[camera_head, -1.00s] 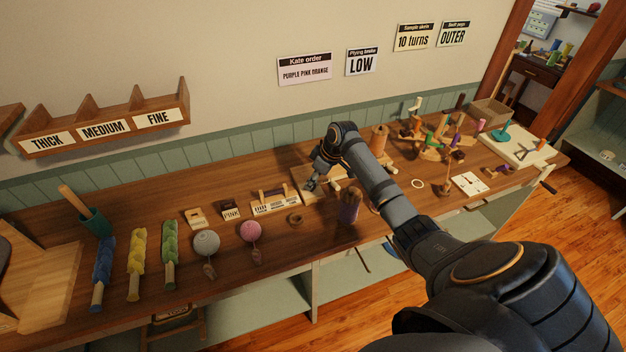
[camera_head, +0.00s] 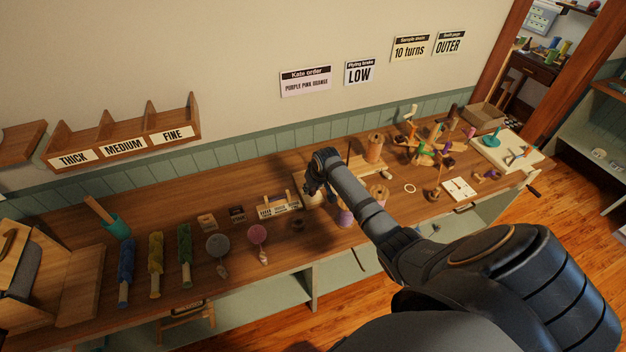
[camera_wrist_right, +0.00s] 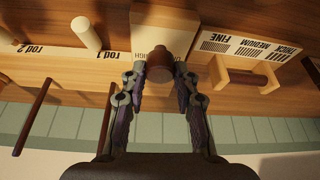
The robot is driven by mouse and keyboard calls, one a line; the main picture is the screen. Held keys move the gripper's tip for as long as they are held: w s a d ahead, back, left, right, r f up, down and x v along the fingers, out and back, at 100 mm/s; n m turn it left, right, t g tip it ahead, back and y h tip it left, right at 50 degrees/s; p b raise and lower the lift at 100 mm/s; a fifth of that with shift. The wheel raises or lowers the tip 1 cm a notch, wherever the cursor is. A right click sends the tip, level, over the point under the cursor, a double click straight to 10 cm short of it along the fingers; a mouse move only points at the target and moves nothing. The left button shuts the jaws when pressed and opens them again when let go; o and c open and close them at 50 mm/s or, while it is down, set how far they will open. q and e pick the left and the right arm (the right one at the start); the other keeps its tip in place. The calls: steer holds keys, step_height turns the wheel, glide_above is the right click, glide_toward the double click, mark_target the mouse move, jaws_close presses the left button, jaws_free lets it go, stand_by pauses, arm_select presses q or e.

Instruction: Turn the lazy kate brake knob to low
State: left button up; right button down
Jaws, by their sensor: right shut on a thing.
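The brake knob (camera_wrist_right: 159,66) is a round dark-brown knob between my right fingertips in the right wrist view. My right gripper (camera_wrist_right: 159,74) is shut on it, one finger on each side. A partly covered label reading HIGH shows beside it on the pale block (camera_wrist_right: 152,14) of the lazy kate. Labels rod 1 and rod 2 stand further left. In the head view my right gripper (camera_head: 312,190) is at the left end of the lazy kate (camera_head: 362,167), and the knob is hidden there. The knob's pointing direction cannot be told. My left gripper is not in view.
A Plying brake sign (camera_head: 360,72) on the wall reads LOW. A thickness gauge (camera_head: 278,208) with a dark bar stands close left of my right gripper. A purple bobbin (camera_head: 344,217) stands close by.

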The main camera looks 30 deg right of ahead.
steer(key=shift+a+r+m+h+p, duration=0.15)
steer(key=shift+m+h+p, duration=0.25)
steer(key=shift+m+p, duration=0.55)
steer(key=shift+w+m+h, duration=0.1)
steer(key=shift+m+h, duration=0.2)
steer(key=shift+m, duration=0.75)
steer(key=shift+p, duration=0.3)
steer(key=c, duration=1)
jaws_free()
steer(key=v, duration=1.1)
steer(key=shift+a+r, duration=0.15)
steer(key=shift+r, duration=0.25)
